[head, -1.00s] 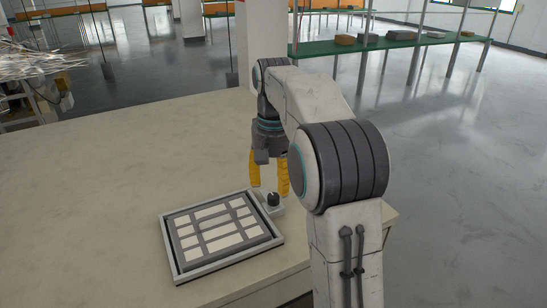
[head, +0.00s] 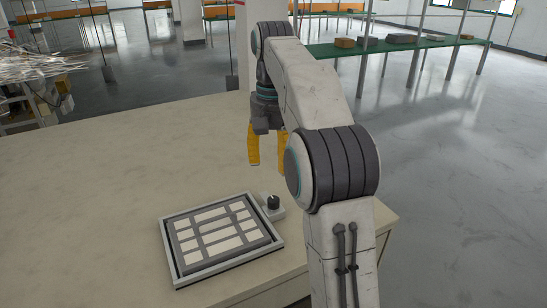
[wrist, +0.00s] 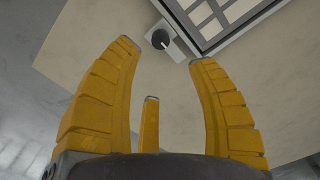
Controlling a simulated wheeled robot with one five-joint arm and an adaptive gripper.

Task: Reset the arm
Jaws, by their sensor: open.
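My gripper (head: 268,150) hangs over the table with its yellow fingers pointing down, open and empty. In the head view my arm hides part of it. In the wrist view its three yellow fingers (wrist: 160,75) are spread apart with nothing between them. Below and apart from the fingers is a small light box with a dark round knob (head: 273,202); the knob (wrist: 161,39) also shows beyond the fingertips in the wrist view. The box adjoins a grey-framed tray (head: 168,250) with several pale rectangles in a dark panel.
The beige table (head: 90,190) is clear to the left of the tray. Its right edge lies just beyond the knob box. A green shelf (head: 400,45) with several small objects stands behind at the right, on metal posts.

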